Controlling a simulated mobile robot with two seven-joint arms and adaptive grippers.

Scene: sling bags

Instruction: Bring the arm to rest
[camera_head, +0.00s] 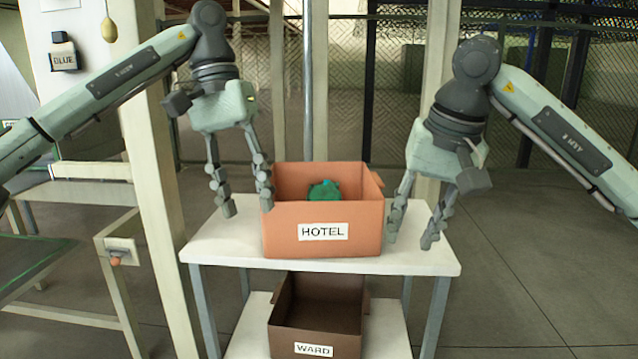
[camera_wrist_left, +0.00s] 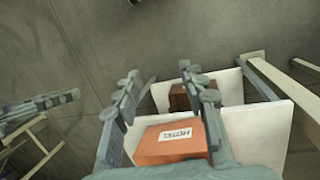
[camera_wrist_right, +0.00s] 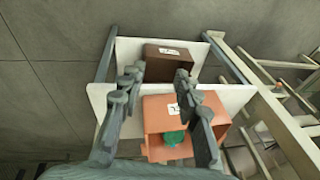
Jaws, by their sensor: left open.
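My left gripper (camera_head: 242,205) is open and empty, pointing down at the left side of the orange HOTEL box (camera_head: 280,235). Its right finger is close to the box's left edge; I cannot tell if it touches. My right gripper (camera_head: 412,240) is open and empty, pointing down just right of the box. A teal item (camera_head: 324,190) lies inside the HOTEL box, and it also shows in the right wrist view (camera_wrist_right: 174,138). In the left wrist view the HOTEL box (camera_wrist_left: 165,150) is seen between the fingers.
The HOTEL box stands on a white shelf table (camera_head: 225,245). A brown WARD box (camera_head: 318,322) sits on the lower shelf. A cream post (camera_head: 155,180) and a side table (camera_head: 80,200) stand at the left. The floor at the right is clear.

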